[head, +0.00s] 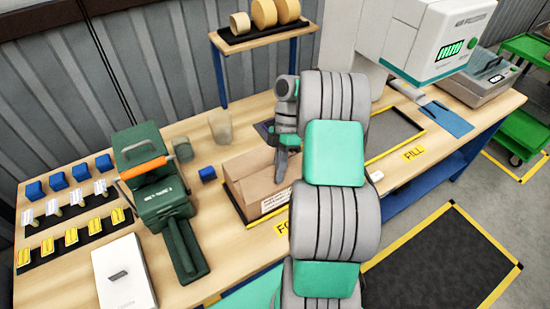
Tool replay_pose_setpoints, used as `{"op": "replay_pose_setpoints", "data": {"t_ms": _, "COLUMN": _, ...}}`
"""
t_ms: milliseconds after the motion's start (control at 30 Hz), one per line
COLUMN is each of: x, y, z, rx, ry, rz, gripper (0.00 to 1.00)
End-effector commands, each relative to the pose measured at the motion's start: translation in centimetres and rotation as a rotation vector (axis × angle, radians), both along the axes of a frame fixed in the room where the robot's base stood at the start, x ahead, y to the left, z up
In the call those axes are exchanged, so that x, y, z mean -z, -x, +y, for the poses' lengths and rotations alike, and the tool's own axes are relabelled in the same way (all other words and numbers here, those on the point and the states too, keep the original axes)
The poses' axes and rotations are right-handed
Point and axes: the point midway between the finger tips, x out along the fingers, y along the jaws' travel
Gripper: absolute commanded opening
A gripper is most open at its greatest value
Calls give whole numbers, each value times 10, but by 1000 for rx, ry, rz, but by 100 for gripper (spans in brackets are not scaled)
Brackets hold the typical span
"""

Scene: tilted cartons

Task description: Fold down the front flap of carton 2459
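A brown cardboard carton (245,193) stands on the wooden workbench in the middle of the head view. A white label (276,200) is on its near side, and its print is too small to read. I cannot make out the number 2459. My gripper (281,165) points down at the carton's top, near its right half. Whether it touches the cardboard is unclear. The fingers are small and dark, and I cannot tell whether they are open or shut. My arm hides the carton's right side, so the state of each flap is not clear.
A green machine with an orange handle (145,170) stands left of the carton. A blue tape roll (207,174) and translucent cups (221,127) are close by. A white box (122,275) lies front left. A yellow-edged FILL area (395,135) and a white machine (425,40) are at right.

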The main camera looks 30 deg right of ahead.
Motion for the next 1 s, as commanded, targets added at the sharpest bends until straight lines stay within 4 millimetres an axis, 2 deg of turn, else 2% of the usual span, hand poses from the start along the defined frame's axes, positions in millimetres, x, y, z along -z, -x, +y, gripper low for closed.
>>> {"op": "replay_pose_setpoints", "data": {"t_ms": 33, "x": -5, "y": 0, "z": 1, "rx": -2, "ry": -5, "rz": 26, "gripper": 0}}
{"op": "replay_pose_setpoints", "data": {"t_ms": 333, "x": 1, "y": 1, "z": -3, "rx": 6, "ry": -5, "rz": 117, "gripper": 0}}
{"op": "replay_pose_setpoints", "data": {"t_ms": 833, "x": 4, "y": 1, "z": -4, "rx": 9, "ry": -4, "rz": 131, "gripper": 0}}
{"op": "replay_pose_setpoints", "data": {"t_ms": 1000, "x": 4, "y": 0, "z": -3, "rx": 8, "ry": -4, "rz": 130, "gripper": 16}}
